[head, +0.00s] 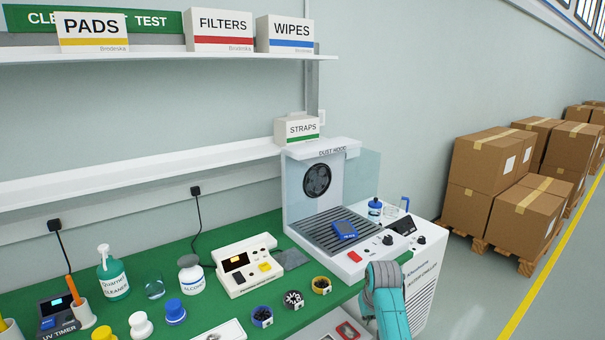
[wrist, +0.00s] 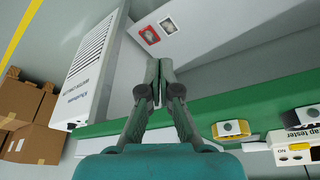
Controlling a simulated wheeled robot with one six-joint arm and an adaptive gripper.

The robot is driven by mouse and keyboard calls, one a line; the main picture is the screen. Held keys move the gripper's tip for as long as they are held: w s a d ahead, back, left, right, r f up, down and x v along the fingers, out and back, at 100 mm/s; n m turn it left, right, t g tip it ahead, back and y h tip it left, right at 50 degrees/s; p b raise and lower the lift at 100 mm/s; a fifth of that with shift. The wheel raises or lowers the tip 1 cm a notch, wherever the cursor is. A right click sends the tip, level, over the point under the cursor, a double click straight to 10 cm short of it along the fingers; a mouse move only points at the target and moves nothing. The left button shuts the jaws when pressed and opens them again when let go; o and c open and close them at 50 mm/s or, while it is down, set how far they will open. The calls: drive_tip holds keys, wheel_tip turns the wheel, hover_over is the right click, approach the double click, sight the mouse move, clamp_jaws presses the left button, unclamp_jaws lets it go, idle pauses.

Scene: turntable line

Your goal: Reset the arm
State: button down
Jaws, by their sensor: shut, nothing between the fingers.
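My gripper (wrist: 159,72) shows in the wrist view with its two grey fingers together and nothing between them. In the head view my teal and grey arm stands at the bottom right, in front of the dust hood unit (head: 427,250). I cannot make out the fingertips there.
A blue part (head: 344,230) lies on the hood's grille. Cardboard boxes (head: 487,162) stand on pallets at the right. The floor (head: 480,297) beside the cabinet is clear.

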drive_tip(key=s+f+t, duration=0.3)
drive_tip(key=s+f, duration=1.1)
drive_tip(key=f, duration=0.3)
drive_tip(key=s+f+t, duration=0.1)
drive_tip(key=s+f, duration=0.1)
drive_tip(key=s, duration=0.8)
drive_tip(key=s+f+t, duration=0.2)
drive_tip(key=s, duration=0.7)
drive_tip(key=s+r+t, duration=0.1)
drive_tip(key=s+r, duration=0.3)
drive_tip(key=s, duration=0.5)
drive_tip(key=s+r+t, duration=0.1)
drive_tip(key=s+r, duration=0.3)
drive_tip(key=s, duration=0.5)
drive_tip(key=s+r+t, duration=0.1)
drive_tip(key=s+r, duration=0.5)
drive_tip(key=r, duration=0.2)
drive_tip(key=s+r+m+t, duration=0.1)
drive_tip(key=s+r+t, duration=0.1)
drive_tip(key=s+r, duration=0.4)
wheel_tip(320, 180, up, 3)
drive_tip(key=shift+r, duration=0.2)
